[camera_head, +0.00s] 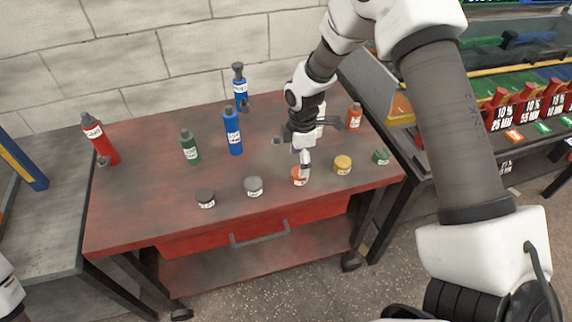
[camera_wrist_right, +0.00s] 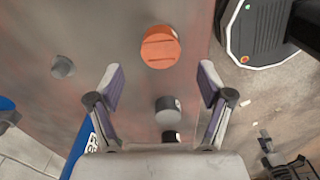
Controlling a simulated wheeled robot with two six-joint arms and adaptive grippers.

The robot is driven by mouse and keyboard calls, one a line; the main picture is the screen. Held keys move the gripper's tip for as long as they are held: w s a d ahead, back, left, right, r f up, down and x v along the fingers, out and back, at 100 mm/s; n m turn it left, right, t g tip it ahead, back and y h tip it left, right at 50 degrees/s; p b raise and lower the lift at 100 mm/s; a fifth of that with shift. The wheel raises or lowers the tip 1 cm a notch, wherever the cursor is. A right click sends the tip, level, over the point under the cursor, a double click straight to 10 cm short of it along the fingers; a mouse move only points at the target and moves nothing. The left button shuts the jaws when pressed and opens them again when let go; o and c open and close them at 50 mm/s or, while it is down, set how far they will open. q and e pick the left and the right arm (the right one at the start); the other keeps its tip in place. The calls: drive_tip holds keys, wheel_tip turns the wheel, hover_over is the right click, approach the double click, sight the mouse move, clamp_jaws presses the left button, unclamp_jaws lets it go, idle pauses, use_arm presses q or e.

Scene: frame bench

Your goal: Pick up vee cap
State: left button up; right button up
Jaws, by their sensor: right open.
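Several short round caps stand along the front of the red table: a dark one (camera_head: 205,198), a grey one (camera_head: 253,187), an orange one (camera_head: 299,177), a yellow one (camera_head: 342,164) and a green one (camera_head: 381,156). Their labels are too small to read, so I cannot tell which is the vee cap. My right gripper (camera_head: 321,146) is open and empty above the table, close to the orange cap. In the right wrist view the orange cap (camera_wrist_right: 160,47) lies beyond the open fingertips (camera_wrist_right: 161,82), with the grey cap (camera_wrist_right: 168,108) between the fingers. My left gripper is not in view.
Behind the caps stand a red bottle (camera_head: 100,140), a green bottle (camera_head: 190,147), blue bottles (camera_head: 233,132) (camera_head: 240,88) and an orange bottle (camera_head: 354,117). A small grey piece (camera_wrist_right: 62,67) lies left of the gripper in the wrist view. The table's front edge is close to the caps.

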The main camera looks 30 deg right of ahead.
drive_tip(key=shift+w+d+r+n, duration=0.3)
drive_tip(key=shift+w+r, duration=0.1)
drive_tip(key=shift+w, duration=0.1)
drive_tip(key=shift+s+a+f+p, duration=0.15)
drive_tip(key=shift+s+f+p, duration=0.2)
drive_tip(key=shift+s+f, duration=0.2)
drive_tip(key=shift+s+a+f+p, duration=0.15)
drive_tip(key=shift+s+f+p, duration=0.2)
drive_tip(key=shift+f, duration=0.2)
drive_tip(key=f, duration=0.3)
drive_tip(key=shift+w+d+f, duration=0.15)
drive_tip(key=shift+w+f, duration=0.15)
drive_tip(key=shift+f, duration=0.05)
drive_tip(key=shift+w+f, duration=0.1)
drive_tip(key=shift+f, duration=0.2)
drive_tip(key=shift+r, duration=0.15)
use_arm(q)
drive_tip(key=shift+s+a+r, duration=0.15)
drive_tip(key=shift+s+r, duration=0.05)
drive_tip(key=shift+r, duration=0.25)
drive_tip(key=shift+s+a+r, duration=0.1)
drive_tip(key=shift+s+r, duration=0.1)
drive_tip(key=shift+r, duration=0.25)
use_arm(e)
drive_tip(key=shift+s, duration=0.25)
drive_tip(key=c, duration=1.3)
